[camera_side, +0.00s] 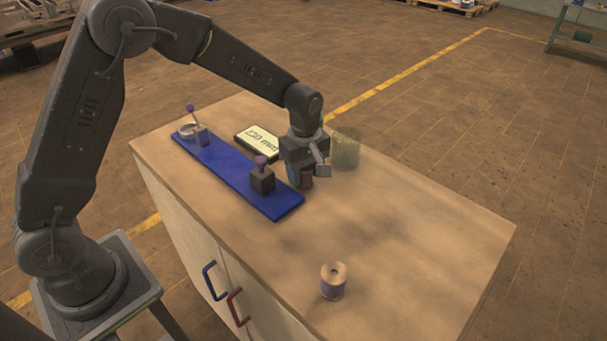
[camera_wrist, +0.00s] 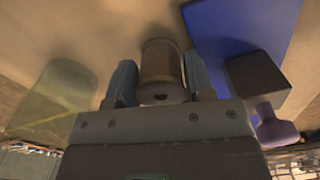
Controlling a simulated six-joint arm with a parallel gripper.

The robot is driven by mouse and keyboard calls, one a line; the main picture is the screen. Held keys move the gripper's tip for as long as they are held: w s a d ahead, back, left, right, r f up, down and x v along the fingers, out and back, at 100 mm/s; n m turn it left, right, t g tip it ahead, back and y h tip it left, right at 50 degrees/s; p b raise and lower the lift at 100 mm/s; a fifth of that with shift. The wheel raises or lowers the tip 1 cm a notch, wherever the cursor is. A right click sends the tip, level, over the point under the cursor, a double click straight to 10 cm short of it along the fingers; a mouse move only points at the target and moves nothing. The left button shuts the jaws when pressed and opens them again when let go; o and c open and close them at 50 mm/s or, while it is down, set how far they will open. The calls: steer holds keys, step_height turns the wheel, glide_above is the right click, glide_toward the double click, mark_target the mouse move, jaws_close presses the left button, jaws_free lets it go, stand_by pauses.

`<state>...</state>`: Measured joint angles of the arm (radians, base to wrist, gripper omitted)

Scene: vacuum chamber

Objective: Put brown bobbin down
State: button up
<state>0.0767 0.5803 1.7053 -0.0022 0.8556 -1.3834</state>
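The brown bobbin (camera_wrist: 162,66) sits between the two fingers of my gripper (camera_wrist: 161,82) in the wrist view, with a finger against each side. In the side view my gripper (camera_side: 308,175) points down over the tabletop, just right of the blue board, and a small reddish-brown part of the bobbin (camera_side: 306,179) shows between the fingers. The bobbin is at or very close to the table surface; I cannot tell whether it touches. Much of it is hidden by the gripper in the side view.
The blue board (camera_side: 225,170) carries two dark blocks with purple knobs (camera_side: 261,162) and a ring. A labelled box (camera_side: 262,141) lies behind it. A see-through green cylinder (camera_side: 346,148) stands right of my gripper. Another bobbin (camera_side: 333,282) stands near the front. The table's right side is clear.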

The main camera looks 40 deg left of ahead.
steer(key=c, duration=0.5)
